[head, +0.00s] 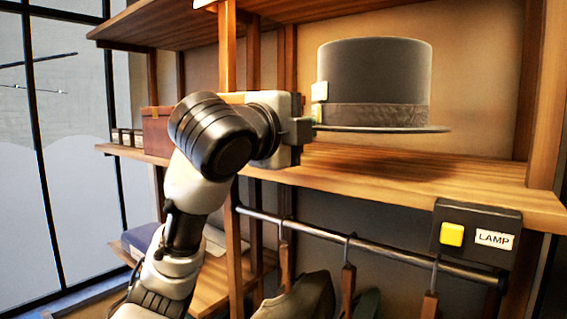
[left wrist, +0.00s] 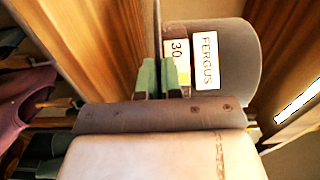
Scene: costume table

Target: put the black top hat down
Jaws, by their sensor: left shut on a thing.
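The black top hat (head: 375,75) is upright over the wooden shelf (head: 400,172), crown up and brim level. Its brim appears a little above the shelf boards. My left gripper (head: 312,126) is shut on the left edge of the brim. In the left wrist view the green fingertips (left wrist: 161,76) pinch the brim beside the grey-black crown (left wrist: 238,75). Labels on the hat read "30" (left wrist: 177,55) and "FERGUS" (left wrist: 207,60). The underside of the brim is mostly hidden. My right gripper is not in view.
A reddish-brown box (head: 156,130) stands on the same shelf at the left. Below hang a rail (head: 320,244) with hangers and clothes. A lamp switch box (head: 475,232) with a yellow button is on the shelf's front right. Shelf boards in front of the hat are bare.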

